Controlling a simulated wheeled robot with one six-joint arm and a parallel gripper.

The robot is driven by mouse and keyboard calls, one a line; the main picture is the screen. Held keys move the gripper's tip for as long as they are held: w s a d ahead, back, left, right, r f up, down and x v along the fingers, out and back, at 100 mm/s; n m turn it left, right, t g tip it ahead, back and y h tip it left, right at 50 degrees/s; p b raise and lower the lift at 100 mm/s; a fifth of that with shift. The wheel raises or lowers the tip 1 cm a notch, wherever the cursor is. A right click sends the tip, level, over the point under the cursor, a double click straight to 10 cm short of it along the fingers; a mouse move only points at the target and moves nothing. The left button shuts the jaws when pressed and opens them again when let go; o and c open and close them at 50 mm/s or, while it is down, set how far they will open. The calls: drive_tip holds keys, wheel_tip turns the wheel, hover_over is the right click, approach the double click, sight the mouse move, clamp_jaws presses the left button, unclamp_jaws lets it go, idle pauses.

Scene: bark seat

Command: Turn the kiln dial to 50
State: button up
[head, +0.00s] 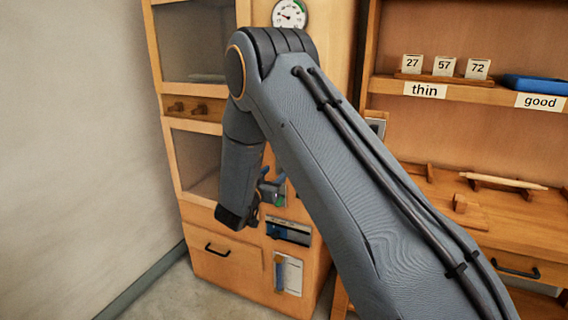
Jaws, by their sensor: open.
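My gripper (268,190) is low on the front of the wooden cabinet, at the end of my bent arm. Its small grey fingers are apart, and I see nothing held in them. A pale plate with a green mark (278,199) shows right behind the fingers. My gripper hides most of it, so I cannot tell whether it is the kiln dial or whether the fingers touch it. A round white gauge (290,13) with a dark needle and a green arc is at the top of the cabinet. Its numbers are too small to read.
Below my gripper are a dark slot panel (288,231) and a pale holder (289,274). A drawer (222,249) with a black handle is at left. At right, a shelf (390,86) bears numbered blocks (444,66) and a blue object (537,84). A bare wall stands left.

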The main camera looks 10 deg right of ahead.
drive_tip(key=p+x, duration=0.1)
drive_tip(key=x, duration=0.6)
drive_tip(key=shift+d+r+h+p, duration=0.25)
drive_tip(key=shift+d+h+p, duration=0.1)
drive_tip(key=shift+h, duration=0.05)
drive_tip(key=shift+w, duration=0.15)
drive_tip(key=c, duration=1)
